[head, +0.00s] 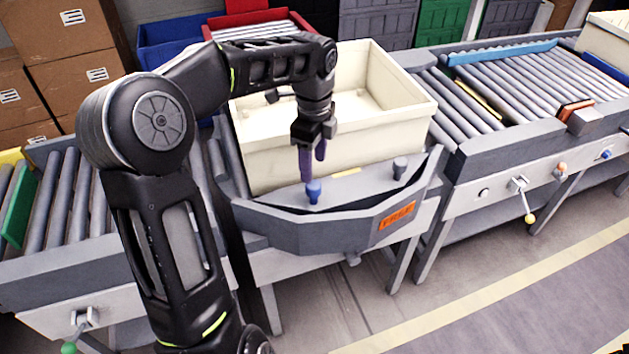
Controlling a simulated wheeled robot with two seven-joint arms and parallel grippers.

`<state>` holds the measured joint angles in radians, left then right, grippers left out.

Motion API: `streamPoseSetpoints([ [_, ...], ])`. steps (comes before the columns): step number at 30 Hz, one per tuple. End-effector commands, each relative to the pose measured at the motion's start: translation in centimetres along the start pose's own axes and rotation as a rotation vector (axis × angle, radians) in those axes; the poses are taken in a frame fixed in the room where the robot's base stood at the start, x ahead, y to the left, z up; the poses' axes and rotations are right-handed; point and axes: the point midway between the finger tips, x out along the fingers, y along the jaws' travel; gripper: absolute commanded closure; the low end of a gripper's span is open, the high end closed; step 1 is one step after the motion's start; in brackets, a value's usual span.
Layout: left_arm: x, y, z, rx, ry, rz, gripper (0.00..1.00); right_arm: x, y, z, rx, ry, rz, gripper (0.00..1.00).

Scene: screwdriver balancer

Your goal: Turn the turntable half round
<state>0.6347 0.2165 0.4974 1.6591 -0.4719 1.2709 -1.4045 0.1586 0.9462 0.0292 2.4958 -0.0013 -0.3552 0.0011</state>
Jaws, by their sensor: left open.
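The turntable (300,236) is a grey many-sided deck between two roller conveyors. It carries an open cream crate (290,164). A blue knob (314,192) and a dark grey knob (400,168) stand up on its near rim. An orange label reading FREE (397,215) is on its front face. My left gripper (313,168) is open and points down just above the blue knob, in front of the crate's near wall. One purple finger overlaps the top of the knob in the picture; I cannot tell whether they touch. My right gripper is not in view.
Roller conveyors run left (62,205) and right (530,85). The right one has a lever with a yellow ball (530,218) and a red-brown block (576,112). A green plate (24,212) stands on the left rollers. Cardboard boxes (70,62) stack behind. The floor in front is clear.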

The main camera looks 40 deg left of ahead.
Motion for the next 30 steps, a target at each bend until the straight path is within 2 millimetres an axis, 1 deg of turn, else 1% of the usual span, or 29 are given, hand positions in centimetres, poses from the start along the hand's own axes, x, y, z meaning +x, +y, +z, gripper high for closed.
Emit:
streamPoseSetpoints([
  [9, 4.6, 0.1, 0.0, -0.001, 0.003, 0.002, 0.45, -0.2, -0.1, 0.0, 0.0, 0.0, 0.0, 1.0],
  [13, 6.2, 0.0, 0.0, 0.0, 0.002, 0.001, 0.45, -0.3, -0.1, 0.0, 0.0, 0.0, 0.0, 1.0],
  [17, 6.9, 0.0, 0.0, -0.001, 0.001, -0.002, 0.45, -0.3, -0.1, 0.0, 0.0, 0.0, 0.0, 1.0],
  [24, 7.0, 0.0, 0.0, -0.001, 0.001, -0.002, 0.45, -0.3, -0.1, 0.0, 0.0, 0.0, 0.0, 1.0],
  [26, 7.0, 0.0, 0.0, -0.001, 0.001, -0.002, 0.49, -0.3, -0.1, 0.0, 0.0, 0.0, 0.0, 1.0],
  [30, 7.0, 0.0, 0.0, -0.001, 0.001, -0.002, 0.6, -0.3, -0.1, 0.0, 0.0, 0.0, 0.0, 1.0],
])
